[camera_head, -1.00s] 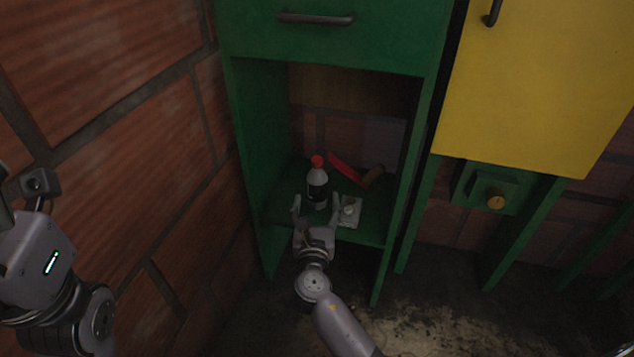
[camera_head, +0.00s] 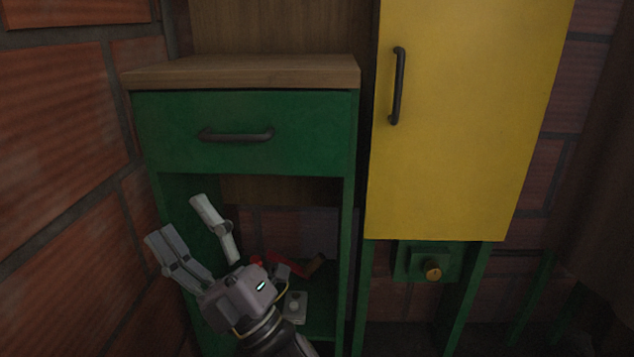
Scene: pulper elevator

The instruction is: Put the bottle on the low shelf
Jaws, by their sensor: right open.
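The low shelf (camera_head: 321,326) is the green board inside the open bay under the drawer. My right gripper (camera_head: 178,218) is in front of the left part of this bay, its two grey fingers spread and pointing up and left. Nothing shows between the fingers. I cannot make out the bottle now; my right gripper and wrist cover much of the shelf's left part. My left gripper is out of view.
A small pale block (camera_head: 295,307), a red object (camera_head: 271,261) and a brown object (camera_head: 315,267) are on the low shelf. Above are a green drawer (camera_head: 300,125) and a wooden top (camera_head: 240,72). A yellow door (camera_head: 465,120) is to the right, a brick wall (camera_head: 60,180) left.

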